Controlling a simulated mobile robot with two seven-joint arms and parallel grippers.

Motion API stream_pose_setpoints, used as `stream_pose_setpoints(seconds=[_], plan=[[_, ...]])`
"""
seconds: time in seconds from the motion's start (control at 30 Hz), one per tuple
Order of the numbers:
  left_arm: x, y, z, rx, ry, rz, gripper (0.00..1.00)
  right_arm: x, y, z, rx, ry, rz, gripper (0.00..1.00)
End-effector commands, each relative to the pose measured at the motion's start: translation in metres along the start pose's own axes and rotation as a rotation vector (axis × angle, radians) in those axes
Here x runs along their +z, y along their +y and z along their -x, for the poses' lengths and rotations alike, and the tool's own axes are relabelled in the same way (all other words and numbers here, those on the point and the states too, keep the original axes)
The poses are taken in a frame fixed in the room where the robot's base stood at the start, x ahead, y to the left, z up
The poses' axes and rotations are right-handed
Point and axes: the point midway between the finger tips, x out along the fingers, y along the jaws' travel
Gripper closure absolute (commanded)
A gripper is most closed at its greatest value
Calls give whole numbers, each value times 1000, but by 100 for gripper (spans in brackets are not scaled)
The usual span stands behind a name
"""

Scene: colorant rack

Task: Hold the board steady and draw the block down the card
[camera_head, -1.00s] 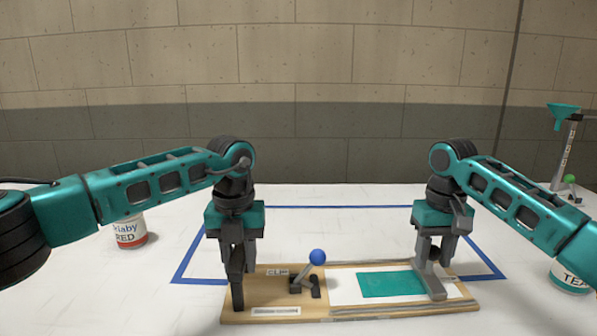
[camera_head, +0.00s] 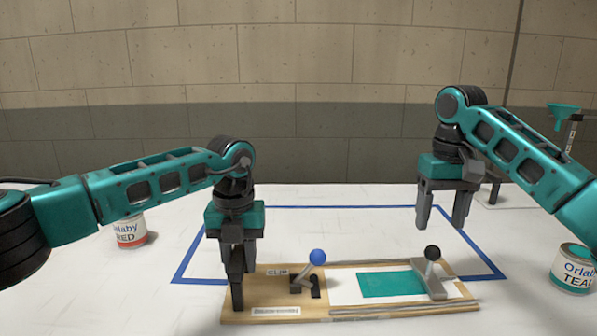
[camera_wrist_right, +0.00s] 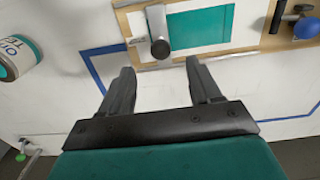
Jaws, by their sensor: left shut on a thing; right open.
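The wooden board (camera_head: 240,313) lies on the table with a clip that has a blue knob (camera_head: 317,257). A white card (camera_head: 344,289) lies on its right part and bears a teal coat (camera_head: 390,284). The grey draw-down block (camera_head: 432,281) with a black knob (camera_head: 432,253) stands at the right end of the coat; the right wrist view also shows the block (camera_wrist_right: 156,22). My left gripper (camera_head: 237,295) is shut on the board's left end. My right gripper (camera_head: 439,225) is open and empty, above and apart from the block; its fingers also show in the right wrist view (camera_wrist_right: 160,75).
A red-labelled can (camera_head: 129,230) stands at the left, behind my left arm. A teal-labelled can (camera_head: 573,269) stands at the right edge. Blue tape (camera_head: 330,207) outlines the work area.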

Motion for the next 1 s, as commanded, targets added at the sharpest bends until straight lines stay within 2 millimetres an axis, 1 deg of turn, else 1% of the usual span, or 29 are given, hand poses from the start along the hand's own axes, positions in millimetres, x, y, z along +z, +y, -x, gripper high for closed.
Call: stream_pose_setpoints(seconds=[0.03, 0.2, 0.33, 0.57, 0.6, 0.9, 1.0], plan=[[0, -1, 0, -3, 0, -2, 100, 0, 0, 10, 0, 3, -1, 37], [0, -2, 0, -3, 0, -2, 100, 0, 1, 28, 2, 1, -2, 37], [0, -2, 0, -3, 0, -3, 100, 0, 1, 34, 2, 0, -2, 37], [0, -2, 0, -3, 0, -4, 100, 0, 1, 34, 1, -1, -2, 37], [0, -2, 0, -3, 0, -4, 67, 0, 1, 34, 1, -1, -2, 37], [0, -1, 0, -2, 0, -2, 38, 0, 1, 34, 1, 0, -2, 37], [0, -1, 0, -2, 0, -2, 38, 0, 1, 34, 1, 0, -2, 37]])
